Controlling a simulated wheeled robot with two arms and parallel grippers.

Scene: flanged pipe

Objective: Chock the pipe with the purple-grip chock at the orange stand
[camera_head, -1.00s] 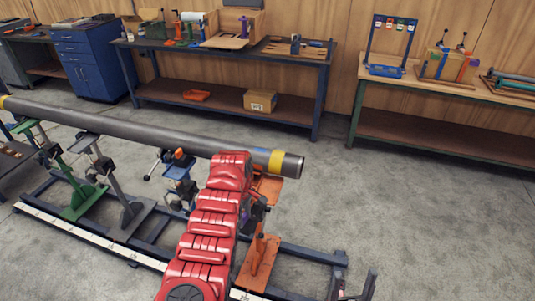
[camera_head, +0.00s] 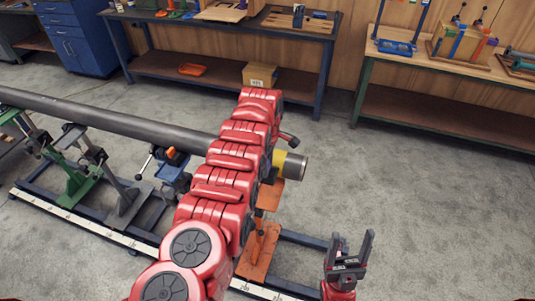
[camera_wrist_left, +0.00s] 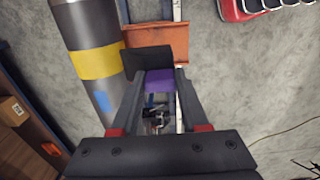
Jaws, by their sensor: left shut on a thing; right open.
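The grey pipe (camera_head: 150,128) runs in from the left, and its yellow-banded end (camera_head: 292,164) shows past my left arm. The orange stand (camera_head: 259,250) is under that end; my arm hides part of it. In the left wrist view, my left gripper (camera_wrist_left: 160,84) is shut on the purple grip (camera_wrist_left: 159,79) of the chock. The chock's dark block (camera_wrist_left: 147,62) is beside the pipe (camera_wrist_left: 94,45) and appears over or against the orange stand's top (camera_wrist_left: 160,35). I cannot tell whether it touches the pipe. My right gripper (camera_head: 347,254) is open and empty at the lower right.
Green (camera_head: 82,180) and grey (camera_head: 128,200) stands are at the left, with a blue one (camera_head: 172,172) nearer the orange stand. The stands are on a rail frame with a white scale strip (camera_head: 85,228). Workbenches (camera_head: 225,70) line the back wall. Floor is free at right.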

